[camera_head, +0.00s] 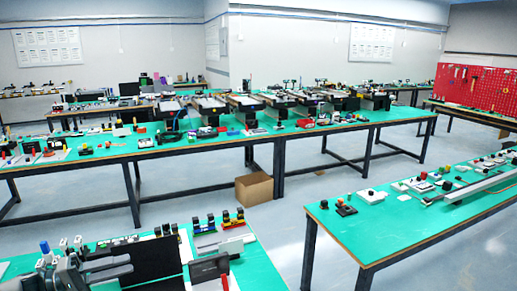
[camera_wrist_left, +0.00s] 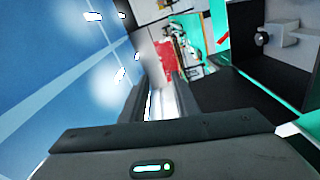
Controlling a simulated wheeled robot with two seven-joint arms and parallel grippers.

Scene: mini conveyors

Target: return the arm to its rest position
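My left gripper (camera_head: 106,266) is at the lower left of the head view, dark grey, over the near green table (camera_head: 262,272). In the left wrist view, its two dark fingers (camera_wrist_left: 158,100) stand apart with a bright gap between them. I see nothing held between them. A black panel (camera_head: 158,260) of a mini conveyor is just right of the gripper in the head view. I cannot tell whether they touch. My right gripper cannot be made out.
Small coloured parts (camera_head: 205,225) line the near table's back edge. Another green table (camera_head: 345,228) stands at right, with a long green workbench (camera_head: 100,160) behind. A cardboard box (camera_head: 254,188) sits on the floor. Open floor (camera_head: 270,225) lies between the tables.

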